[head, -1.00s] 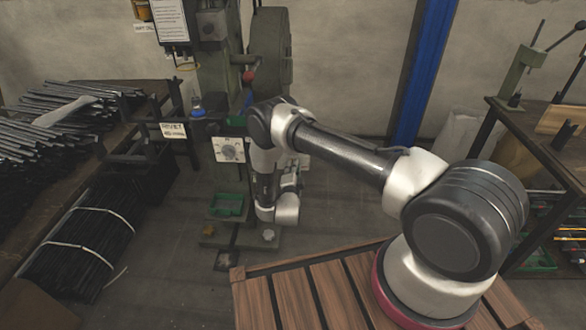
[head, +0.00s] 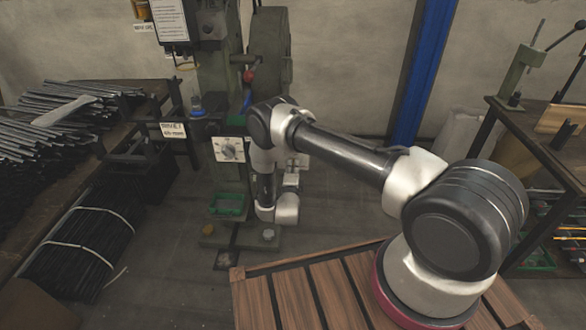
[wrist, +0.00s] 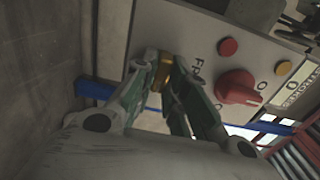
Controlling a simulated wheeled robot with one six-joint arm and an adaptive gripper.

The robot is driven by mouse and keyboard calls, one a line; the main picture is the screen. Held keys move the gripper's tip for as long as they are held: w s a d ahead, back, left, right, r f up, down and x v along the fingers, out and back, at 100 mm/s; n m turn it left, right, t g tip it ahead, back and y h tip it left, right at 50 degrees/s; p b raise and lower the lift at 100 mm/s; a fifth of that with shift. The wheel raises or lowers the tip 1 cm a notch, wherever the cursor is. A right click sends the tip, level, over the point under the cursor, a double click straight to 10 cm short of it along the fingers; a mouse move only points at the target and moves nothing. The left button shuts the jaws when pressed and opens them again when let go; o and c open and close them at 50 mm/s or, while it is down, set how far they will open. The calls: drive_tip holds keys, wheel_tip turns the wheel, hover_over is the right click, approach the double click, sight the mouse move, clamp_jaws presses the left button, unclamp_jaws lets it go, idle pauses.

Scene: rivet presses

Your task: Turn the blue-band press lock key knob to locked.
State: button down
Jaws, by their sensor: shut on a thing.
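The brass-coloured lock key knob (wrist: 164,73) shows in the wrist view at the edge of a pale control panel (wrist: 205,40). My gripper (wrist: 165,70) has its two fingers closed around it, one on each side. The fingertips hide part of the knob, so I cannot read its exact angle. A blue band (wrist: 92,89) runs behind the fingers. In the head view the green press (head: 268,45) stands at the back, with a pale dial panel (head: 229,149) on its front. My gripper is hidden behind my arm there.
In the head view, a rack of dark rods (head: 85,245) stands left, a slatted wooden platform (head: 300,290) in front, and a bench (head: 530,140) right.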

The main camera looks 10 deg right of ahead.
drive_tip(key=shift+f, duration=0.1)
drive_tip(key=c, duration=1.4)
unclamp_jaws()
drive_tip(key=shift+c, duration=0.2)
drive_tip(key=v, duration=1.2)
